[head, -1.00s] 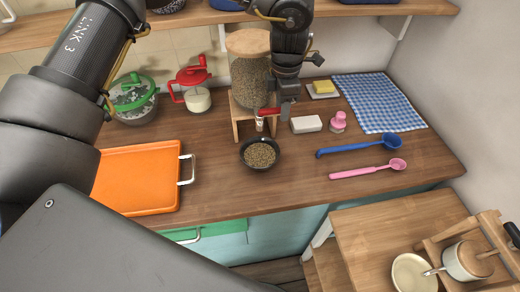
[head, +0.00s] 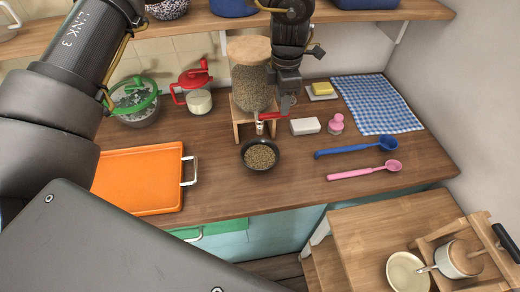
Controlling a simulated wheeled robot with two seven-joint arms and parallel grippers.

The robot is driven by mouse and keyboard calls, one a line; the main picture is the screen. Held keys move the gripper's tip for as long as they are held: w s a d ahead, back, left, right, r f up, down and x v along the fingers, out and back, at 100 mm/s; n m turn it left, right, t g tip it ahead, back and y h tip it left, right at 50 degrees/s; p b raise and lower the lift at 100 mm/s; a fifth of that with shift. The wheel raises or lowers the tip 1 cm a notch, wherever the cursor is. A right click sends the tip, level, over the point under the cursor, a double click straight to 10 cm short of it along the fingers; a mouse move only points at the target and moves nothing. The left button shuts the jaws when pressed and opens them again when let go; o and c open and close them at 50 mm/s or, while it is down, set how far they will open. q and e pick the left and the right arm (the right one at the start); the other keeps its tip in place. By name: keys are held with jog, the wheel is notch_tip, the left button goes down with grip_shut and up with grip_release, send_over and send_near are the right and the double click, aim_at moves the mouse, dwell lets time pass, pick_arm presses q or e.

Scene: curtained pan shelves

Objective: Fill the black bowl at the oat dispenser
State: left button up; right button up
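The black bowl (head: 260,154) stands upright on the wooden counter, in front of and below the oat dispenser's spout. It holds a heap of brown oats. The oat dispenser (head: 252,85) is a clear jar with a wooden lid on a wooden stand. Its red lever (head: 270,116) sticks out to the right at the spout. My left gripper (head: 286,104) points down beside the jar, close to the lever's right end. I cannot tell whether it touches the lever, or whether its fingers are apart. My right gripper is not in view.
An orange tray (head: 136,180), a green-lidded bowl (head: 135,103) and a red-lidded jug (head: 198,98) stand left. A white block (head: 305,126), a pink stamp-like item (head: 336,124), blue (head: 358,147) and pink (head: 364,172) ladles and a checked cloth (head: 377,104) lie right. A shelf (head: 200,20) runs above.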

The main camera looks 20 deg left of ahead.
pick_arm(q)
jog(key=shift+r+p, duration=1)
jog(key=shift+r, duration=0.55)
